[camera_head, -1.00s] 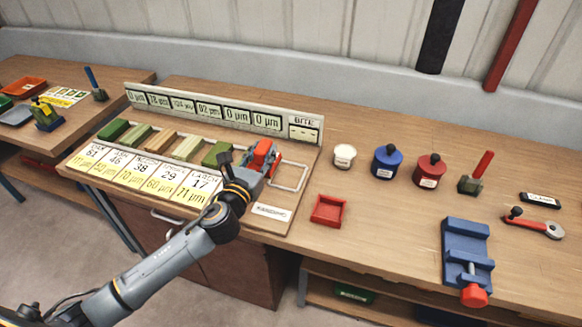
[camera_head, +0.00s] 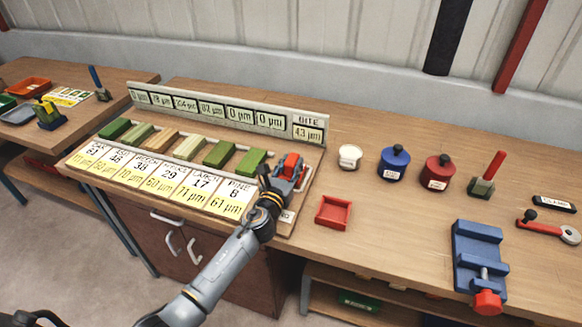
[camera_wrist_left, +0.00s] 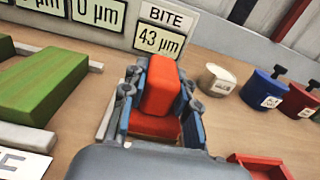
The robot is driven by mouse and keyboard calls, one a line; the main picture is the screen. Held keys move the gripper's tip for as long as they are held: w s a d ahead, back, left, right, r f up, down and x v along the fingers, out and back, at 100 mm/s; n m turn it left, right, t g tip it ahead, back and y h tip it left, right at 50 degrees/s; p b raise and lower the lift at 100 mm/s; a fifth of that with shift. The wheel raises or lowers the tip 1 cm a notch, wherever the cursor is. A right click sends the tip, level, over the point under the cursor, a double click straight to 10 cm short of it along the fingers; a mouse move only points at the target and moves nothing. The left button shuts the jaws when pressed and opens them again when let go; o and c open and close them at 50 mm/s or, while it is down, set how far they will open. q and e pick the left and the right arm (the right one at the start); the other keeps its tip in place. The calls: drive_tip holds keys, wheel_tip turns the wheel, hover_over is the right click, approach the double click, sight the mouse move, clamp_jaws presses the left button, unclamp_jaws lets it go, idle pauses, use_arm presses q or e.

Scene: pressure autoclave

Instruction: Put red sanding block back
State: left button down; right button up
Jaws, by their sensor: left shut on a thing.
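The red sanding block (camera_head: 289,167) is between the fingers of my left gripper (camera_head: 283,178), at the right end of the sample board, in front of the BITE display (camera_head: 308,133). In the left wrist view, the red block (camera_wrist_left: 160,88) sits between the two blue-padded fingers (camera_wrist_left: 154,105), with a wider red base low between them. The gripper is shut on it. Whether the block touches the board is hidden. A small red open tray (camera_head: 334,212) lies empty on the bench to the right of the board.
Several wood samples, such as the green one (camera_head: 250,162), lie in a row left of the gripper. A white jar (camera_head: 350,156), blue pot (camera_head: 394,163) and red pot (camera_head: 434,173) stand behind the tray. A blue vise (camera_head: 478,258) is at right.

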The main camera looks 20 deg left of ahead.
use_arm(q)
drive_tip(key=shift+f, duration=0.15)
drive_tip(key=c, duration=1.2)
unclamp_jaws()
drive_tip(key=shift+o, duration=0.9)
use_arm(e)
drive_tip(key=shift+a+f, duration=0.1)
drive_tip(key=shift+a, duration=0.2)
use_arm(q)
drive_tip(key=shift+r, duration=0.3)
drive_tip(key=shift+s+f, duration=0.1)
drive_tip(key=shift+s, duration=0.3)
drive_tip(key=s, duration=1)
drive_tip(key=shift+s+a, duration=0.2)
drive_tip(key=shift+s, duration=0.5)
use_arm(e)
drive_tip(key=shift+d, duration=0.15)
